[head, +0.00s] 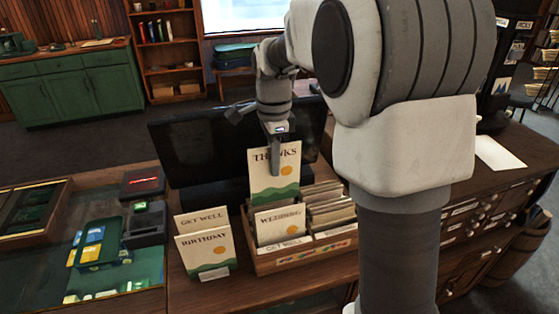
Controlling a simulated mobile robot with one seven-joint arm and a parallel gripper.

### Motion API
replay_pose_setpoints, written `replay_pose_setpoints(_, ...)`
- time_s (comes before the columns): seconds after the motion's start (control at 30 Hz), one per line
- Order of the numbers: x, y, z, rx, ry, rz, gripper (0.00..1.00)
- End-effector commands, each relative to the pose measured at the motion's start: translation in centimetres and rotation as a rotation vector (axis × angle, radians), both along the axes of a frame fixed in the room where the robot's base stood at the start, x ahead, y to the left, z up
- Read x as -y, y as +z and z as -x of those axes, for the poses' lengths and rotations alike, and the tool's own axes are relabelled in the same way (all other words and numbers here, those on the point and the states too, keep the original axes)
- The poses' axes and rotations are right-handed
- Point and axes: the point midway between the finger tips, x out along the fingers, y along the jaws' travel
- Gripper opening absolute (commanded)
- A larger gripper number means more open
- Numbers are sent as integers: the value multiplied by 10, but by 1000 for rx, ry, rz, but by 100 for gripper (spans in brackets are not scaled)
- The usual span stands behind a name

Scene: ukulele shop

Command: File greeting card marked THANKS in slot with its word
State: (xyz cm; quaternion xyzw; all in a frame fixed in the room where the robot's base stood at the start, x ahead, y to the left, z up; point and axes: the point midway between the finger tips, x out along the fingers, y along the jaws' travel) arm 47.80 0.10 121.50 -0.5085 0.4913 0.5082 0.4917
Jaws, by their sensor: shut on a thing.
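A cream greeting card marked THANKS (284,188), with a green and orange picture, stands upright above the wooden card box. My gripper (275,165) is shut on its upper part, and a finger covers part of the word. The card box (300,262) holds a card marked WEDDING (280,224) at the front left and several cards (330,208) in rows at the right. A label reading GET WELL (285,245) shows at the box's front. The THANKS card's lower edge is hidden behind the WEDDING card, so I cannot tell whether it is in a slot.
Cards marked GET WELL (200,219) and BIRTHDAY (205,250) stand left of the box. A black monitor (200,148) stands close behind. A black device (145,226) and a green tray (97,245) lie further left. Some bare counter shows in front.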

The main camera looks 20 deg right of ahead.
Motion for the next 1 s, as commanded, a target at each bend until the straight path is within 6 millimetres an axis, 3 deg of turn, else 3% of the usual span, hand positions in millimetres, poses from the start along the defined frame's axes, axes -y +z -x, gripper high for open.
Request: replay_pose_setpoints(1.0,0,-74,0,-1,0,0,0)
